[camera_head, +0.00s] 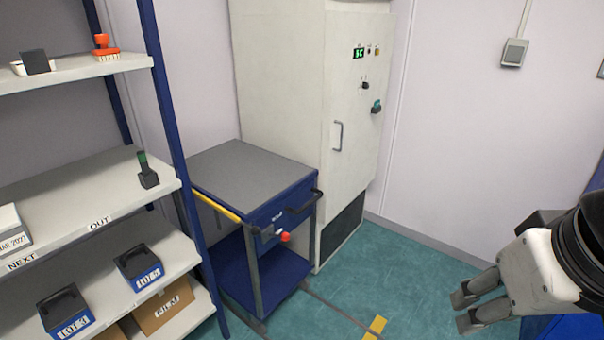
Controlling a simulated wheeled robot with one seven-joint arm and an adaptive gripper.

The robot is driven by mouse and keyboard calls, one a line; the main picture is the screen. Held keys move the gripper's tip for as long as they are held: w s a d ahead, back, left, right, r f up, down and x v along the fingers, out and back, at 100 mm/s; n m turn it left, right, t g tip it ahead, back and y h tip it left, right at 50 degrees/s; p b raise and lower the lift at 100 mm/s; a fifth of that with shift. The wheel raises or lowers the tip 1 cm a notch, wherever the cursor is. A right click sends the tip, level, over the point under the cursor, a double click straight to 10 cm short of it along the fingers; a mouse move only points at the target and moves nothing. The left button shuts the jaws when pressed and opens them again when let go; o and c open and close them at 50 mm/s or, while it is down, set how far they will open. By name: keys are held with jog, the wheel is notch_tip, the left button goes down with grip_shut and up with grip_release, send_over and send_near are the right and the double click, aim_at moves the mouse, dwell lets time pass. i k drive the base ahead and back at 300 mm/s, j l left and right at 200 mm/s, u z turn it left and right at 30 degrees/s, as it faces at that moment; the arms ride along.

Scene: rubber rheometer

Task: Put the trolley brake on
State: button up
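The blue trolley (284,211) with a grey top stands against the tall cream cabinet, right of the shelving. A red knob (285,237) sticks out on its front below a small label plate, and a black handle is at its right corner. I cannot tell whether the red knob is the brake or how it is set. A yellow bar (216,206) runs along its left side. The trolley's wheels are not clearly visible. My gripper (461,311) is at the lower right, well apart from the trolley, its two fingers spread with nothing between them.
Shelving (105,201) with labelled blue boxes fills the left side. The cream cabinet (296,105) with a door handle and dials stands behind the trolley. Green floor (398,268) is clear between the trolley and my gripper, with a yellow floor mark (375,327) in front.

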aim_at(285, 236)
jog(key=i+j+u, duration=0.1)
jog(key=i, duration=0.8)
